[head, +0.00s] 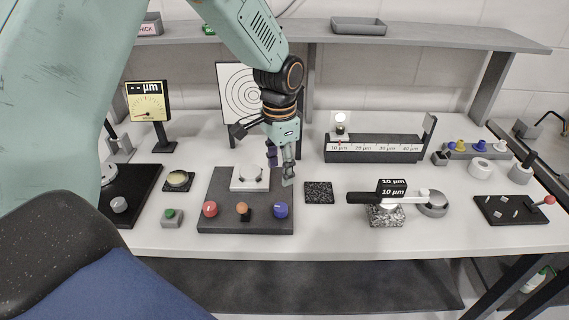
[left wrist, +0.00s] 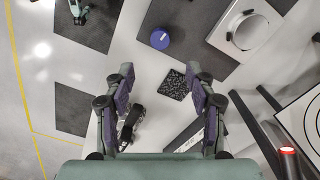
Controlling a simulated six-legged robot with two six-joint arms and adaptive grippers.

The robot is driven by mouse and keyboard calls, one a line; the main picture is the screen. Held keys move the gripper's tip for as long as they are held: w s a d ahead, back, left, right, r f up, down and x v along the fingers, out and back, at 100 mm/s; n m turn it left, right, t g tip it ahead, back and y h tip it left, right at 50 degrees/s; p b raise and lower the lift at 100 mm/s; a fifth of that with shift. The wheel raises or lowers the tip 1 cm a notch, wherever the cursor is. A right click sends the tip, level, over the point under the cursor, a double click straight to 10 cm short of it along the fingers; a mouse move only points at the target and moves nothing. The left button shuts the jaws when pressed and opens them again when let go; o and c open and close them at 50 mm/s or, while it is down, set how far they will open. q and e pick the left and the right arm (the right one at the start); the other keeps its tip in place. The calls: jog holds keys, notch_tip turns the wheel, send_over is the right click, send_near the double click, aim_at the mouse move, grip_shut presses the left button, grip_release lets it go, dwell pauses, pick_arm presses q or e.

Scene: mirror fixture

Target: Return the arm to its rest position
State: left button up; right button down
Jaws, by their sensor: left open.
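My left arm comes down from the upper left in the head view. Its gripper (head: 281,180) hangs open above the bench, at the right side of the dark mirror fixture base (head: 222,220). The base carries a white block (head: 250,178) with a round part and red, orange and blue knobs (head: 281,210) along its front. In the left wrist view the open jaws (left wrist: 160,75) have nothing between the fingers. A speckled black plate (left wrist: 173,84) lies below them, and the blue knob (left wrist: 160,38) shows beyond. My right gripper does not show.
A target board (head: 239,88) stands behind the arm, below a grey shelf (head: 420,38). A dial meter (head: 148,101) stands left, a scale rail (head: 373,150) right. A black-handled micrometer (head: 392,196) stands front right.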

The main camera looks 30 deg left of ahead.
pick_arm(q)
jog(key=s+d+f+n, duration=0.2)
jog(key=s+d+f, duration=0.2)
jog(key=s+f, duration=0.6)
jog(key=s+d+f+n, duration=0.2)
jog(key=s+d+f, duration=0.2)
jog(key=s+f, duration=0.6)
jog(key=s+f+n, duration=0.1)
jog(key=s+n, duration=0.1)
jog(key=s, duration=1)
notch_tip(320, 180, down, 20)
jog(key=b, duration=1.9)
jog(key=shift+d+b, duration=0.15)
jog(key=shift+b, duration=0.2)
jog(key=shift+r, duration=0.1)
jog(key=shift+n, duration=0.3)
